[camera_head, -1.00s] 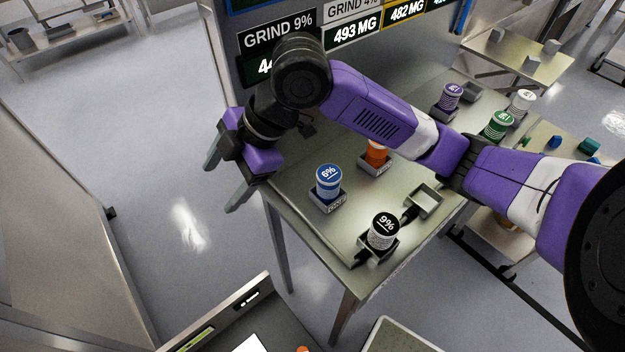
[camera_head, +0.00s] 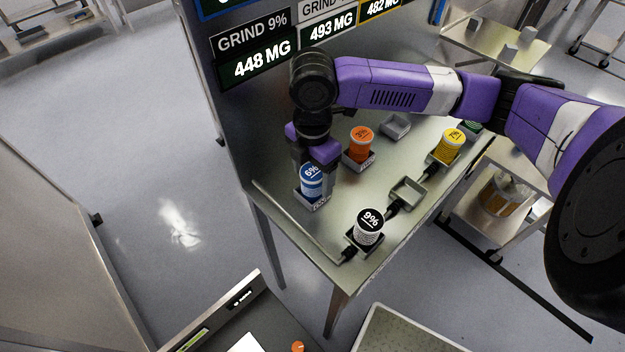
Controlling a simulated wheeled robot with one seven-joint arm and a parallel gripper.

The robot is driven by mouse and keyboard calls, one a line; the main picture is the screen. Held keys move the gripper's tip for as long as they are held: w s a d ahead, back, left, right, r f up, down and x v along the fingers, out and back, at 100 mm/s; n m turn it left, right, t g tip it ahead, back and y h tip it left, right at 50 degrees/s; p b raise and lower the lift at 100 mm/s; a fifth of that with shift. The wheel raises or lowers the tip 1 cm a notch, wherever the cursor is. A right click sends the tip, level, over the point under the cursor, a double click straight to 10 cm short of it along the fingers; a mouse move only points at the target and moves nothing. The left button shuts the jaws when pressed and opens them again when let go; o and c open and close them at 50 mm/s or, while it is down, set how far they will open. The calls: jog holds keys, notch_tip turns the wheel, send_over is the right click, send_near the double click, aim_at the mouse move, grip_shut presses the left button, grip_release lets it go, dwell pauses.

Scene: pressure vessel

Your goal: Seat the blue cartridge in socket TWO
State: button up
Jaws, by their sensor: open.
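The blue cartridge (camera_head: 312,184), marked 6%, stands upright in a small grey socket (camera_head: 312,203) near the left edge of the metal table. The label on that socket is too small to read surely. My gripper (camera_head: 315,162) points down over the blue cartridge, its jaws open and close to the cartridge's top. I cannot tell whether the fingers touch it. An empty grey socket (camera_head: 408,191) lies on the right side of the table, and another empty socket (camera_head: 395,126) lies farther back. I cannot tell which socket is TWO.
An orange cartridge (camera_head: 359,144) stands behind the blue one. A black-and-white 9% cartridge (camera_head: 369,228) stands near the front corner, and a yellow one (camera_head: 447,146) on the right. A display panel (camera_head: 258,60) rises behind the table. The table middle (camera_head: 350,200) is clear.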

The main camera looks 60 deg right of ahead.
jog(key=shift+f, duration=1.1)
grip_shut()
jog(key=shift+r, duration=0.15)
